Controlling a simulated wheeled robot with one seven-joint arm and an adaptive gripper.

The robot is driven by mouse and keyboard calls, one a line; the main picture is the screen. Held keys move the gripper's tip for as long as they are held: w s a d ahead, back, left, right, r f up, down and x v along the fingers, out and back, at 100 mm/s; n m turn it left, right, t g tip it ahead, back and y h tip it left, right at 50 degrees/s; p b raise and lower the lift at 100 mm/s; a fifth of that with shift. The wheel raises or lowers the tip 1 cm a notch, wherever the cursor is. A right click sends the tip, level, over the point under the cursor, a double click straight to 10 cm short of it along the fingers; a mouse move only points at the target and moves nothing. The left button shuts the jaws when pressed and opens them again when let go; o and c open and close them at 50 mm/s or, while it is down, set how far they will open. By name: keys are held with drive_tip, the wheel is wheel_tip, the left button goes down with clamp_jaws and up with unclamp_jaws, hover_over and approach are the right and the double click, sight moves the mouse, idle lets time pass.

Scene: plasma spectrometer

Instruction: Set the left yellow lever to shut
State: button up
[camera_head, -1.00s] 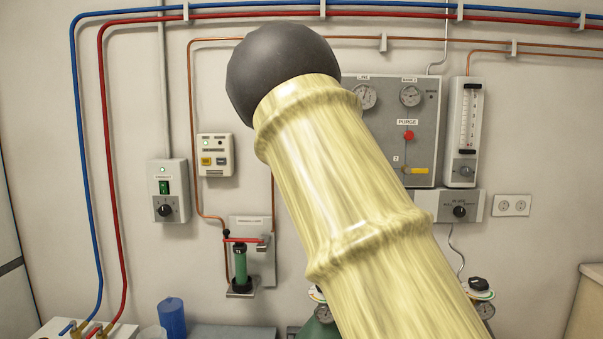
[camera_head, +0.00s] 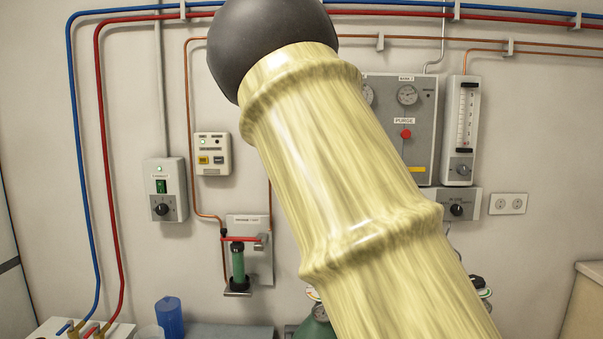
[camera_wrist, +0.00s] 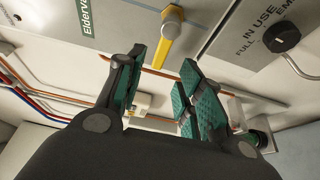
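In the wrist view, a yellow lever (camera_wrist: 164,42) sticks out from the grey panel (camera_wrist: 213,15). Its free end points toward the gap between my fingertips; I cannot tell whether it is between them or beyond. My gripper (camera_wrist: 163,70) is open, with teal pads on both sides and nothing held. In the head view, part of a yellow lever (camera_head: 418,169) shows at the lower right of the grey gas panel (camera_head: 424,140). The panel's lower left is hidden behind my arm, and so is my gripper. I cannot tell which lever the wrist view shows.
A red knob (camera_head: 406,134) under the PURGE label and a gauge (camera_head: 407,95) are on the panel. A flowmeter (camera_head: 464,130) is to its right. A box with a black knob (camera_head: 456,209) is just below; this knob also shows in the wrist view (camera_wrist: 281,37).

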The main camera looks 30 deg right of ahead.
drive_tip(key=s, duration=0.6)
drive_tip(key=shift+a, duration=0.35)
drive_tip(key=shift+f, duration=0.1)
